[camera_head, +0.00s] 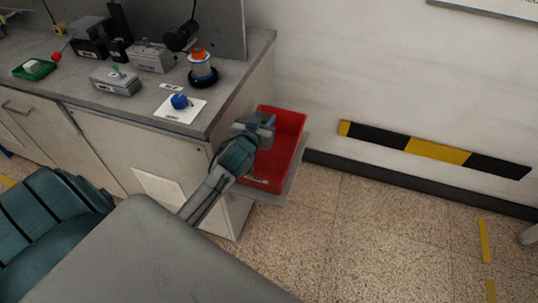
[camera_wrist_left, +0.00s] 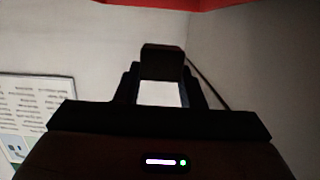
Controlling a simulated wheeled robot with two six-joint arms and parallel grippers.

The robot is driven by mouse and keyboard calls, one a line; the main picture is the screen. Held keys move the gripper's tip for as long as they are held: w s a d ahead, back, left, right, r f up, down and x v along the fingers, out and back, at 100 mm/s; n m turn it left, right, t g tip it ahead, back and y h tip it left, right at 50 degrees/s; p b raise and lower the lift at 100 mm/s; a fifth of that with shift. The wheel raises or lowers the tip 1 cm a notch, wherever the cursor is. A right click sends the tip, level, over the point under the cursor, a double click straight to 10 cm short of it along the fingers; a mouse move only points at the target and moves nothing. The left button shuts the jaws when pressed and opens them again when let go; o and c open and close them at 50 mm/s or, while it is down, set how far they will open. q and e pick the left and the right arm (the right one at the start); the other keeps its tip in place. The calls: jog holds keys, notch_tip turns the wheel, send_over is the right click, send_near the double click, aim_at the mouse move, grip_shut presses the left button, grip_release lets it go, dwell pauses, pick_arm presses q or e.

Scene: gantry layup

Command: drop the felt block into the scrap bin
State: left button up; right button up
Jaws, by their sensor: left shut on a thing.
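The scrap bin is a red open tray (camera_head: 290,140) on a shelf at the right end of the grey workbench. My left gripper (camera_head: 264,126) is over the bin in the head view, with the wrist partly covering the bin's near left side. In the left wrist view a small dark block (camera_wrist_left: 162,62), which appears to be the felt block, sits between the fingers (camera_wrist_left: 160,90). The gripper is shut on it. A red edge (camera_wrist_left: 190,3) shows at the top of that view. My right gripper is not in view.
The workbench (camera_head: 150,112) holds a white card with a blue knob (camera_head: 180,101), an orange-topped round device (camera_head: 201,70), grey boxes (camera_head: 115,82) and a green tray (camera_head: 34,69). A wall with a striped band (camera_head: 435,150) stands behind the bin.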

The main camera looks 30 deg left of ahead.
pick_arm(q)
jog(key=shift+f, duration=0.1)
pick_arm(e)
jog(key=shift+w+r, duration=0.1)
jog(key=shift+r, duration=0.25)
pick_arm(q)
jog(key=o, duration=1)
jog(key=shift+o, duration=0.2)
jog(key=v, duration=1)
jog(key=shift+s+b, duration=0.35)
jog(key=shift+s, duration=0.05)
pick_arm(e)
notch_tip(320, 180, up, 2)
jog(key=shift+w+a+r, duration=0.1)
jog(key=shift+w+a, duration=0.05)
